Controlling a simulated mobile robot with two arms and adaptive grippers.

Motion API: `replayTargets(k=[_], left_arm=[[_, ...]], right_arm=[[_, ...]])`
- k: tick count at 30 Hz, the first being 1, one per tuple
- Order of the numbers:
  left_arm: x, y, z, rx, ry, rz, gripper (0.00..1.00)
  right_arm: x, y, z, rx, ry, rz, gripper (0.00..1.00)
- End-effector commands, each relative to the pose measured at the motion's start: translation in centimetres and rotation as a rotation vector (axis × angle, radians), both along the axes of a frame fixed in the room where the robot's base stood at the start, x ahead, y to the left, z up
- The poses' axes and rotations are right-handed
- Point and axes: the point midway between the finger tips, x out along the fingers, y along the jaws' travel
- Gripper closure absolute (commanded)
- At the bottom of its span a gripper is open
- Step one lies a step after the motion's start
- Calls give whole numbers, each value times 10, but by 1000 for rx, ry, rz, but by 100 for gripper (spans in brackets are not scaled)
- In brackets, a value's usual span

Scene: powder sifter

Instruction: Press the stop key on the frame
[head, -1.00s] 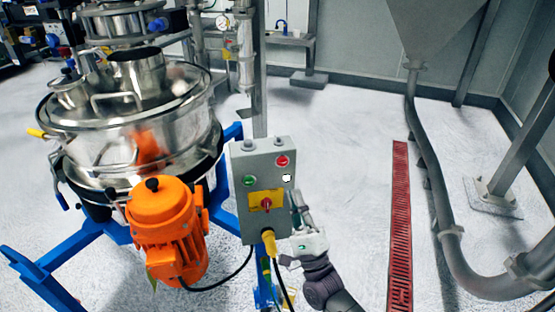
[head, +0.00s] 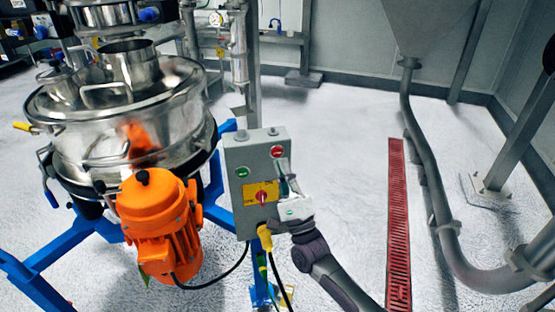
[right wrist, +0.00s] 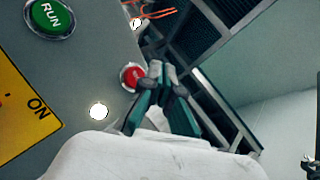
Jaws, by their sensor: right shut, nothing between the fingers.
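The grey control box (head: 240,205) stands on the blue frame, right of the orange motor. Its red stop key (head: 277,152) sits at the upper right of its face. The stop key (right wrist: 131,77) also shows in the right wrist view, partly covered by a finger. A green RUN key (head: 242,172) is at the left and is readable in the right wrist view (right wrist: 50,17). My right gripper (head: 284,167) is shut and empty, with its fingertips (right wrist: 156,70) just below and beside the stop key. I cannot tell whether they touch it. My left gripper is not in view.
A yellow plate with a red rotary switch (head: 262,196) is below the keys. A white lamp (right wrist: 98,110) glows on the face. The steel sifter (head: 120,125) and orange motor (head: 160,225) stand left. Open floor lies to the right, with a red drain grate (head: 398,225).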

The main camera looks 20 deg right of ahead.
Motion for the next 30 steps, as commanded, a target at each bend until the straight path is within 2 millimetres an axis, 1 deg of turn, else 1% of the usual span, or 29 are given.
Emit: replayTargets(k=[1, 8, 30], left_arm=[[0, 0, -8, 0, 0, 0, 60], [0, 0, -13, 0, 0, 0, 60], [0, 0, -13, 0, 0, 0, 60]], right_arm=[[5, 0, -4, 0, 0, 0, 100], [15, 0, -1, 1, 1, 0, 100], [15, 0, 0, 1, 2, 0, 100]])
